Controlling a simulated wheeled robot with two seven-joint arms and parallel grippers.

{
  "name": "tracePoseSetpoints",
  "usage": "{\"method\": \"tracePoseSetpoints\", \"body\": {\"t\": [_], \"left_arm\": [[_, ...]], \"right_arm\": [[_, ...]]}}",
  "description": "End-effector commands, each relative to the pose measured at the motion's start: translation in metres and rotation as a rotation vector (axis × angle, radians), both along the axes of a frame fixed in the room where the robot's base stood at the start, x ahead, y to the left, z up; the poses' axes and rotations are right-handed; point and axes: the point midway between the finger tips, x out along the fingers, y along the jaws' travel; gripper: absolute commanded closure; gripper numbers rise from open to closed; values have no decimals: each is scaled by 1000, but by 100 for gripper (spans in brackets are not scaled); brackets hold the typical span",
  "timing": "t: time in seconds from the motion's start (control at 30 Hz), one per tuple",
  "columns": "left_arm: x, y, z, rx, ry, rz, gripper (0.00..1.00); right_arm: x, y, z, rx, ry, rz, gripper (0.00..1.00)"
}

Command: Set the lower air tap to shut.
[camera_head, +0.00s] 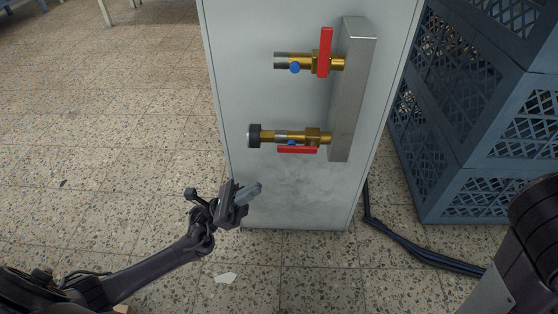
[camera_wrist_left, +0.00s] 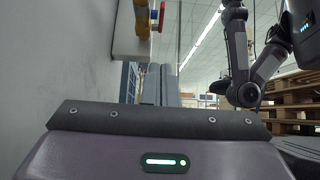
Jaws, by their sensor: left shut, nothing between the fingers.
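The lower air tap (camera_head: 313,137) is a brass valve on the grey cabinet, with a black end fitting at its left. Its red handle (camera_head: 297,150) lies level, along the pipe, just below the brass body. The upper tap (camera_head: 308,61) has its red handle (camera_head: 325,52) standing upright, across its pipe. My left gripper (camera_head: 253,191) is shut and empty, below and left of the lower tap and apart from it. Its fingers (camera_wrist_left: 162,85) also show in the left wrist view, where part of a brass tap appears at the top. My right gripper is out of view.
Both taps join a metal manifold block (camera_head: 352,95) on the cabinet front (camera_head: 290,195). Blue crates (camera_head: 455,185) stand at the right, with a dark hose (camera_head: 420,250) on the floor. The tiled floor at left is mostly clear. My right arm shows at the right edge.

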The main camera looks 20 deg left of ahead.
Motion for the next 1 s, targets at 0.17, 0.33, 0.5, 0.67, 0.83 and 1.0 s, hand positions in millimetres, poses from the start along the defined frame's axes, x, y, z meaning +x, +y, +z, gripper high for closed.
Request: {"method": "tracePoseSetpoints", "body": {"t": [0.17, 0.33, 0.5, 0.67, 0.83, 1.0], "left_arm": [[6, -25, 27, -1, -1, -8, 100], [14, -50, 52, -2, -2, -6, 100], [16, -57, 76, -2, 2, -2, 100], [16, -57, 93, -2, 3, -4, 100], [16, -57, 100, -3, 4, -4, 100], [16, -57, 100, -3, 5, -3, 100]], "right_arm": [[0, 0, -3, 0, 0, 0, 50], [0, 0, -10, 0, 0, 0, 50], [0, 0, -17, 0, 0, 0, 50], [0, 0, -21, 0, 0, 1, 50], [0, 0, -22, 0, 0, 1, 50], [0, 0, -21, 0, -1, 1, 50]]}}
